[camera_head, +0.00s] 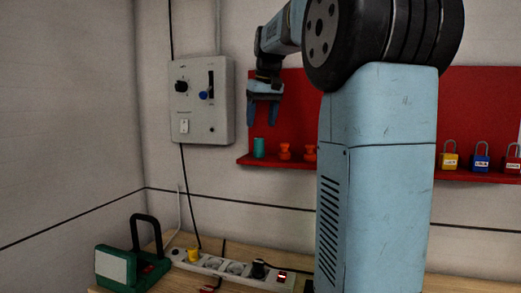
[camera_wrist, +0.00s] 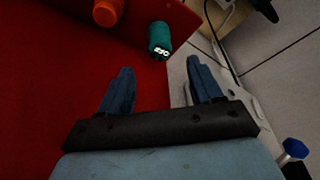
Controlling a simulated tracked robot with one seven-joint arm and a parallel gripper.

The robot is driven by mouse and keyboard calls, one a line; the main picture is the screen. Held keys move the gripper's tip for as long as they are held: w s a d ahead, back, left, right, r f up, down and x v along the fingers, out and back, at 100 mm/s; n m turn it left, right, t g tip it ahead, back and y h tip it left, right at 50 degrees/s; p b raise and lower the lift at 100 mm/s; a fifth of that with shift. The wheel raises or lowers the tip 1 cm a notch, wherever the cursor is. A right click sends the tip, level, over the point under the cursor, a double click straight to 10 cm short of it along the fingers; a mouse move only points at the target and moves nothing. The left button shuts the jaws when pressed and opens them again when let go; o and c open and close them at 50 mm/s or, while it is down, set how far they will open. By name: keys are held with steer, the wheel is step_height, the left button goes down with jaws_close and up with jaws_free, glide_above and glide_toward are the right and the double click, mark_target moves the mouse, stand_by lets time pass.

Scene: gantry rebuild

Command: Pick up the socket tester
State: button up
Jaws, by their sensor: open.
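A small teal cylinder (camera_head: 259,148), which looks like the socket tester, stands upright at the left end of the red shelf. In the wrist view the teal cylinder (camera_wrist: 160,36) shows pale marks on its near end. My gripper (camera_head: 263,120) points down above the cylinder, in front of the red board. Its two blue fingers are spread and empty in the wrist view (camera_wrist: 159,66). The cylinder lies beyond the fingertips, roughly in line with the space between them, and is not touched.
Orange pieces (camera_head: 284,151) stand just right of the cylinder. The red board (camera_head: 297,95) is behind. A grey control box (camera_head: 201,100) hangs to the left. Padlocks (camera_head: 480,158) sit further right. Below, a power strip (camera_head: 235,268) and green lamp (camera_head: 125,268) rest on the bench.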

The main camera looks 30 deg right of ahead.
mark_target(259, 139)
steer(key=shift+x, duration=3.55)
steer(key=shift+s, duration=0.2)
steer(key=shift+c, duration=0.2)
steer(key=c, duration=1.1)
steer(key=shift+r, duration=0.1)
